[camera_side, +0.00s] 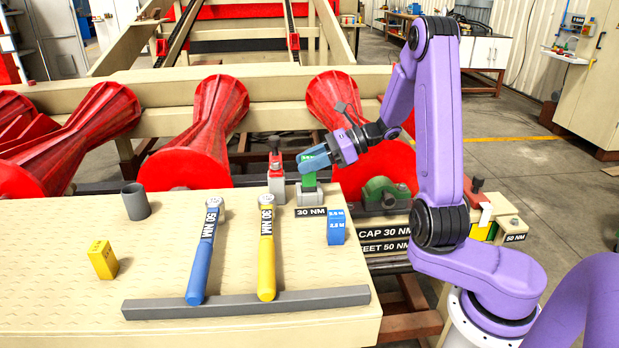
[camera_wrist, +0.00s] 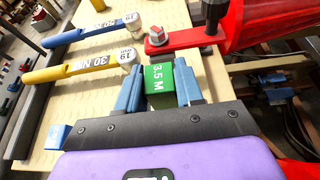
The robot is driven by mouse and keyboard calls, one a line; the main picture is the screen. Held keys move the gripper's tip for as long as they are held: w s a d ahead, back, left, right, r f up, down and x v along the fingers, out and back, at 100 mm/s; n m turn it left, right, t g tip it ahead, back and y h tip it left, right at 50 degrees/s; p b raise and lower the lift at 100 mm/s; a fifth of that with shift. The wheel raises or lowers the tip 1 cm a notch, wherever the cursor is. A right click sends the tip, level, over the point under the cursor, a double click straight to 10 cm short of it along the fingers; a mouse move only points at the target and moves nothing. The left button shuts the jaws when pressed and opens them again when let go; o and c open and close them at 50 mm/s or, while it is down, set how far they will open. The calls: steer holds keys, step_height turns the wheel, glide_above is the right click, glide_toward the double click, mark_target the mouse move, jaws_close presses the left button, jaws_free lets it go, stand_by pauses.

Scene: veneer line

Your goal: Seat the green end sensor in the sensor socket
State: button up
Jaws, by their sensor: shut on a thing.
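The green end sensor (camera_side: 309,181) stands upright at the far right corner of the bench in the side view.
A red-topped grey unit (camera_side: 276,180) stands just left of the socket. A blue block (camera_side: 336,228), a blue wrench (camera_side: 206,255), a yellow wrench (camera_side: 267,250), a grey cup (camera_side: 135,202) and a yellow block (camera_side: 102,260) are on the bench. Red rollers (camera_side: 215,120) lie behind.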

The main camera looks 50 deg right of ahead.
mark_target(309, 175)
steer(key=shift+f, duration=1.8)
steer(key=shift+f, duration=0.15)
steer(key=o, duration=1.1)
steer(key=v, duration=1.2)
steer(key=shift+s+a, duration=0.1)
